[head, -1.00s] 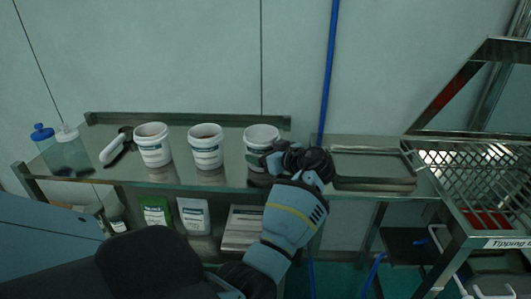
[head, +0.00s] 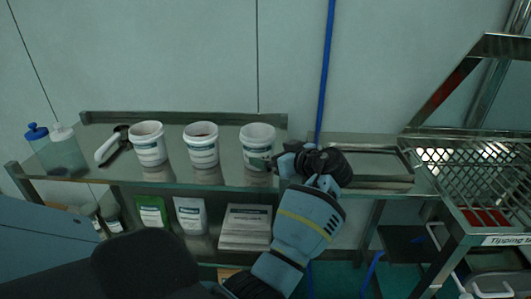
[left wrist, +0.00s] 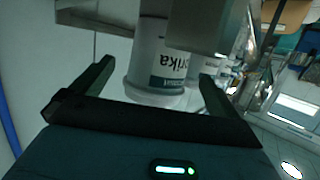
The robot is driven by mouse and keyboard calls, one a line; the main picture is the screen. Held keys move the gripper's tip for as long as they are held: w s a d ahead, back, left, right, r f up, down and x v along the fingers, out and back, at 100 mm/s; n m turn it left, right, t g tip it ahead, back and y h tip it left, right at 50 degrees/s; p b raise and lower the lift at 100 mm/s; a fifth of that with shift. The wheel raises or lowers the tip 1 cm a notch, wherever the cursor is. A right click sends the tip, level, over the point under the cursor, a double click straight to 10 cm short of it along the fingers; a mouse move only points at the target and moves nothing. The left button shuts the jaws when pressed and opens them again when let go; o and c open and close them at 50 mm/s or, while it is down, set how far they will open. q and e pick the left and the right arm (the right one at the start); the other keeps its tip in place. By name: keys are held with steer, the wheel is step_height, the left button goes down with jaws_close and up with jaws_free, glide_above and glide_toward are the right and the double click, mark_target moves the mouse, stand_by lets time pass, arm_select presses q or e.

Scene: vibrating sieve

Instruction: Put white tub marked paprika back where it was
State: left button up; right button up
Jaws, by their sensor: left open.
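The white tub marked paprika (head: 257,139) stands upright on the steel shelf, rightmost of three white tubs. In the left wrist view the tub (left wrist: 158,68) shows part of its label, ending in "prika", ahead of and between the finger lines. My left gripper (head: 280,164) is open just right of the tub in the head view, its fingers pointing at it. In the left wrist view the open gripper (left wrist: 155,85) has a finger on each side of the tub. Whether a finger touches it, I cannot tell. My right gripper is not in view.
Two other white tubs, a middle one (head: 201,149) and a left one (head: 149,147), stand on the shelf (head: 230,180). A metal tray (head: 372,166) and a sieve grid (head: 480,175) are right. Bags and boxes sit below.

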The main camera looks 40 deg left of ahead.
arm_select(q)
steer(key=v, duration=0.5)
steer(key=shift+d+r, duration=0.1)
steer(key=shift+d, duration=0.15)
steer(key=shift+s+d+r+b, duration=0.1)
steer(key=shift+d+b, duration=0.2)
steer(key=shift+d+r, duration=0.1)
steer(key=shift+d, duration=0.05)
